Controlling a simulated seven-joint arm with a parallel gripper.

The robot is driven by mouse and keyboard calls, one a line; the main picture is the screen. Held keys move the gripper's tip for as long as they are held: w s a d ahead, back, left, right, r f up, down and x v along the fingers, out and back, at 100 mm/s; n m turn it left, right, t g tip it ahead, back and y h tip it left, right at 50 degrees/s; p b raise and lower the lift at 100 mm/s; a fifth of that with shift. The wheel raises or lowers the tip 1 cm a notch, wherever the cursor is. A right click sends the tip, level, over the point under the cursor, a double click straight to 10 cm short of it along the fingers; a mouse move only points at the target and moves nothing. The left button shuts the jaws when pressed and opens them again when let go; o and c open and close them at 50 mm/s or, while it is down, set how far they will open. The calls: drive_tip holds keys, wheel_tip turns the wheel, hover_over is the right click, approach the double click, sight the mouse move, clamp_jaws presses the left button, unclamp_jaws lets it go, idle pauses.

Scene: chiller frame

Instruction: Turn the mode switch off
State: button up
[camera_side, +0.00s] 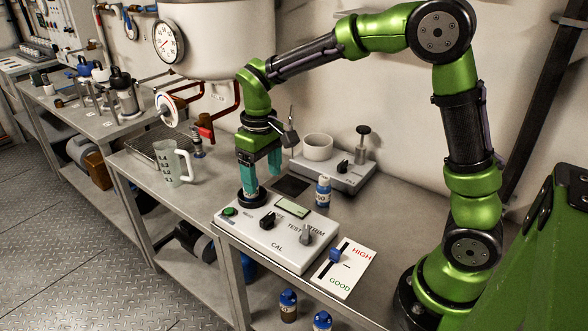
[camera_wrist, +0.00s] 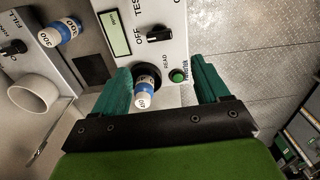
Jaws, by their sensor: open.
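The grey control box (camera_side: 262,240) stands on the bench with a small display (camera_side: 293,208). The mode switch (camera_side: 267,219) is a black knob on its top; it also shows in the wrist view (camera_wrist: 159,34), beside OFF and TEST lettering. I cannot tell surely which mark it points to. My gripper (camera_side: 260,188) is above the far left end of the box, pointing down. In the wrist view its teal fingers (camera_wrist: 162,92) are open and apart from the switch. A blue-and-white vial (camera_wrist: 146,86) stands in a dark round well between them, nearer the left finger.
A green button (camera_side: 229,212) and a grey knob (camera_side: 306,235) share the box top. A second device (camera_side: 345,180) with a white cup is farther back. A HIGH/GOOD slider card (camera_side: 345,268) lies to the right; a measuring jug (camera_side: 174,165) stands left.

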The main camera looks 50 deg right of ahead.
wheel_tip(320, 180, up, 6)
drive_tip(key=shift+f, duration=0.15)
idle(0.3)
